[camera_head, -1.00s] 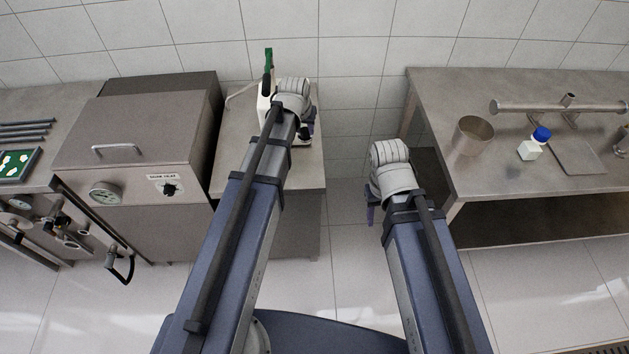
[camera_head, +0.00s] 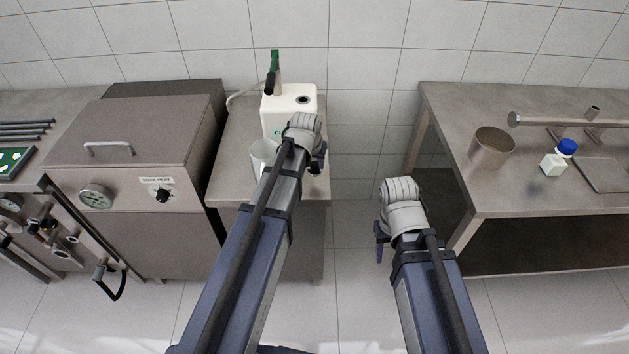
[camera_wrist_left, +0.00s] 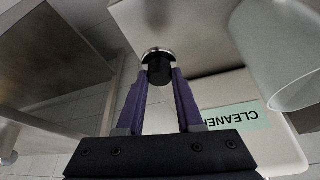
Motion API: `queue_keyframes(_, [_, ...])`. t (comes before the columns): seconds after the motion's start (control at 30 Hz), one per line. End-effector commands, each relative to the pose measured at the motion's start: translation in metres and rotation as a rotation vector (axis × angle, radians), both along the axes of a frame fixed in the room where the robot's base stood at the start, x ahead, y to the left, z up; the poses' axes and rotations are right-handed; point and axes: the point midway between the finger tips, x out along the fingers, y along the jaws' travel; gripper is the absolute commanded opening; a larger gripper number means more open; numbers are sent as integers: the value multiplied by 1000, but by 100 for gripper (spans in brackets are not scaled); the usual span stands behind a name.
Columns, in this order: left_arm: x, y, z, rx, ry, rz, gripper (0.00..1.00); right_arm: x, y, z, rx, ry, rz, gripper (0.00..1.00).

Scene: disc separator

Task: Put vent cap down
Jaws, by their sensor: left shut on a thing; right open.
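My left gripper (camera_head: 318,162) is in front of the white cleaner canister (camera_head: 288,112), at the right edge of the small steel table (camera_head: 228,182). In the left wrist view, its purple fingers (camera_wrist_left: 160,84) are shut on the vent cap (camera_wrist_left: 158,66), a small black piece with a shiny metal rim. My wrist mostly hides the cap in the head view. The canister's CLEANER label (camera_wrist_left: 236,117) shows in the wrist view. A dark round opening shows on the canister's top. My right gripper (camera_head: 380,242) hangs over the floor gap, open with nothing seen in it.
A white cup (camera_head: 263,153) stands in front of the canister, left of my left wrist. A steel heating cabinet (camera_head: 130,150) is left. The right bench (camera_head: 440,110) holds a metal beaker (camera_head: 492,148) and a blue-capped bottle (camera_head: 554,159).

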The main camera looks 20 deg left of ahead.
Motion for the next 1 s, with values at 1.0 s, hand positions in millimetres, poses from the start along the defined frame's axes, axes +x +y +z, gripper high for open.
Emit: queue_keyframes(1.0, [0, 0, -49, 0, 0, 0, 0, 0, 0, -49, 0, 0, 0, 50])
